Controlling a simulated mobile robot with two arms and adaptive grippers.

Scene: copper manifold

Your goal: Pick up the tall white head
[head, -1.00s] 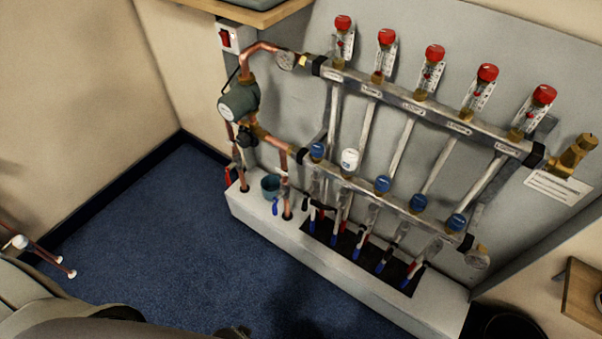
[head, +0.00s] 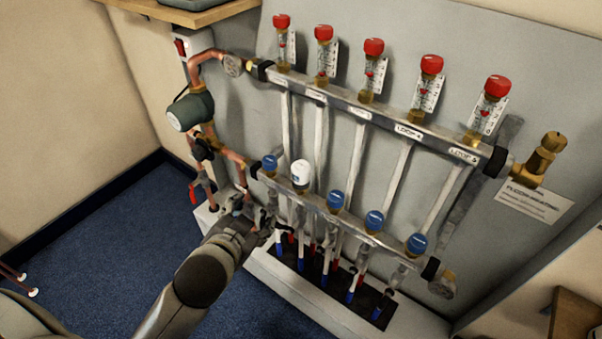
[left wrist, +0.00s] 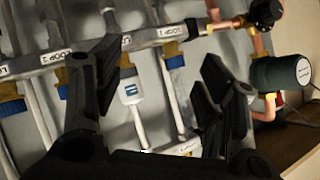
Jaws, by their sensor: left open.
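The tall white head (head: 301,173) stands upright on the lower rail, second from the left among blue caps. In the left wrist view, which looks upside down, the white head (left wrist: 130,90) hangs below the rail between my two dark fingers, with a blue mark on its side. My left gripper (head: 268,222) is open, low and to the left of the head in the head view, in front of the pipes under the lower rail. The left wrist view shows its fingers (left wrist: 158,88) spread apart, with nothing gripped. My right gripper is not in view.
Blue caps flank the white head closely, one on the left (head: 269,163) and one on the right (head: 337,200). The upper rail (head: 360,110) with red-topped gauges runs above. A dark green pump (head: 190,110) and copper pipes are at the left. Blue carpet (head: 110,240) is clear.

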